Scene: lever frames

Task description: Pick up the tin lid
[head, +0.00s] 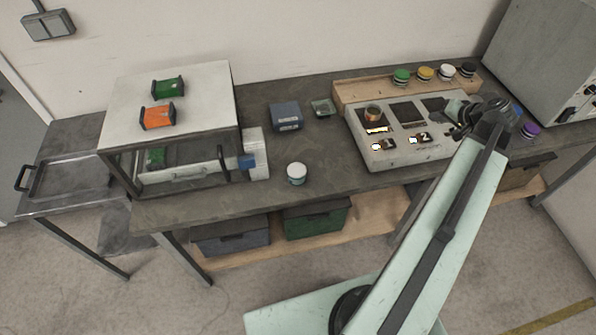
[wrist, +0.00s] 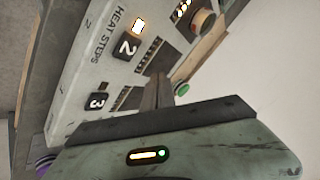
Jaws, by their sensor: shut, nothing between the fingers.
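My gripper (head: 446,115) is above the right part of the control panel, well to the right of both. In the wrist view my gripper (wrist: 158,80) has its dark fingers together and empty, with the panel behind them. Neither candidate shows in the wrist view.
The control panel (head: 388,155) has lit displays. Behind it, a wooden rack (head: 360,92) carries several coloured jars. A blue box (head: 286,116) lies between the panel and a white-topped frame (head: 200,90). A purple-topped jar (head: 528,131) stands right. The bench front around the tin is clear.

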